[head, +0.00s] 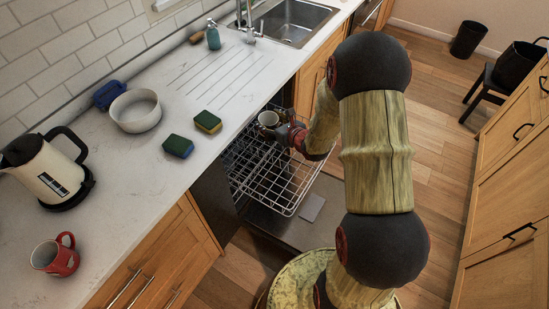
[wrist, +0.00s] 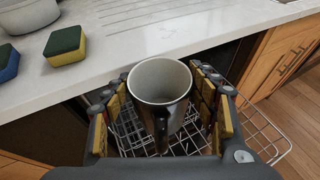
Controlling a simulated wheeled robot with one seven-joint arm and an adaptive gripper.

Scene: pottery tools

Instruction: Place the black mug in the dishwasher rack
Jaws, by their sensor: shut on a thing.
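The mug (wrist: 158,88) is upright between the fingers of my gripper (wrist: 163,100) in the wrist view. Its inside is pale grey, its outer wall looks dark, and a black handle points toward the camera. My gripper is shut on it, with a finger at each side. In the head view the mug (head: 268,118) and my gripper (head: 284,130) are over the back part of the pulled-out dishwasher rack (head: 290,207). The wire rack also shows below the mug in the wrist view (wrist: 262,135). I cannot tell whether the mug's base touches the wires.
The dishwasher door (head: 312,222) is down, with a grey rectangle on it. The counter edge runs close behind and left of my gripper. On the counter are a red mug (head: 55,257), a kettle (head: 45,170), a white bowl (head: 135,111) and two sponges (head: 208,122).

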